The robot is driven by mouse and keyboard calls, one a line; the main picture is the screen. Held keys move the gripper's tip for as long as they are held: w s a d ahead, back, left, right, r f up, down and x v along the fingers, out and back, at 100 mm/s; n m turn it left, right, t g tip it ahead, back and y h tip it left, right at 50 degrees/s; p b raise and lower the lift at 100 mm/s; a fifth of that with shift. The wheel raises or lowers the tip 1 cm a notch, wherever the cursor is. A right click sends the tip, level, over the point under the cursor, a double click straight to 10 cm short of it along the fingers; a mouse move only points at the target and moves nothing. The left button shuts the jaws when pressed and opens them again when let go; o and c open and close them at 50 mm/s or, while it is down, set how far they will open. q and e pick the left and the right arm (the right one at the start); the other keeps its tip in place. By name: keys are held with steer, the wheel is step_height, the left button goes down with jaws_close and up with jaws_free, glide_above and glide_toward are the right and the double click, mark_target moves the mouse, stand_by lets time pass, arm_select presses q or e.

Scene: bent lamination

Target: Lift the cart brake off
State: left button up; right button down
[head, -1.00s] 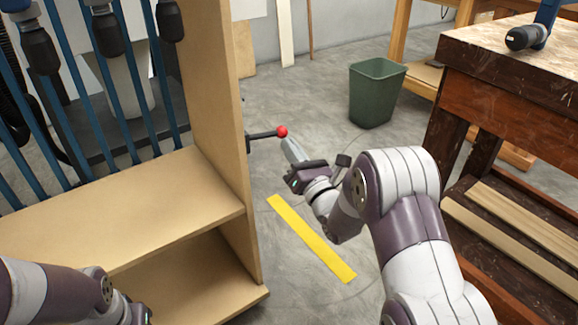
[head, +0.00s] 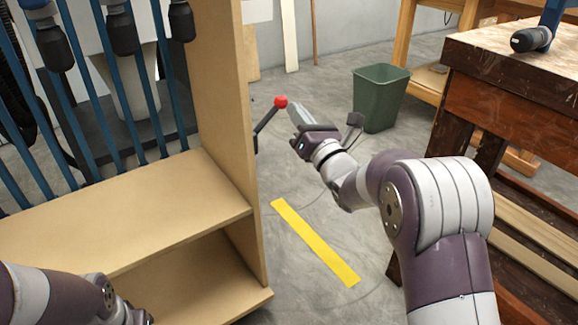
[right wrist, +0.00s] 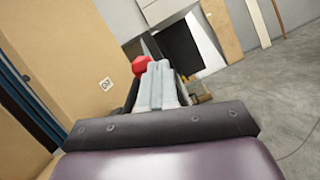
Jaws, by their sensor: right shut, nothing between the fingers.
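The brake lever is a dark bar with a red ball knob (head: 281,102), on the side of the wooden cart (head: 222,100). In the head view it tilts up and to the right from its pivot on the cart's side panel. My right gripper (head: 295,112) is shut and empty, its fingertips right beside the knob; I cannot tell whether they touch. In the right wrist view the red knob (right wrist: 141,64) shows just beyond and left of the closed fingers (right wrist: 158,85). My left arm shows at the lower left of the head view, its fingertips out of view.
Blue clamps (head: 120,80) stand in the cart at the left. A yellow floor strip (head: 315,243) lies in front of the cart's side. A green bin (head: 379,97) stands behind my right gripper. A wooden workbench (head: 505,85) is at the right. Bare floor lies between cart and bench.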

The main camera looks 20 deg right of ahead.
arm_select(q)
steer(key=shift+s+a+f, duration=0.15)
steer(key=shift+a+f, duration=0.1)
steer(key=shift+a, duration=0.15)
arm_select(e)
steer(key=shift+s+a+r, duration=0.15)
steer(key=shift+a+r, duration=0.2)
steer(key=shift+r, duration=0.25)
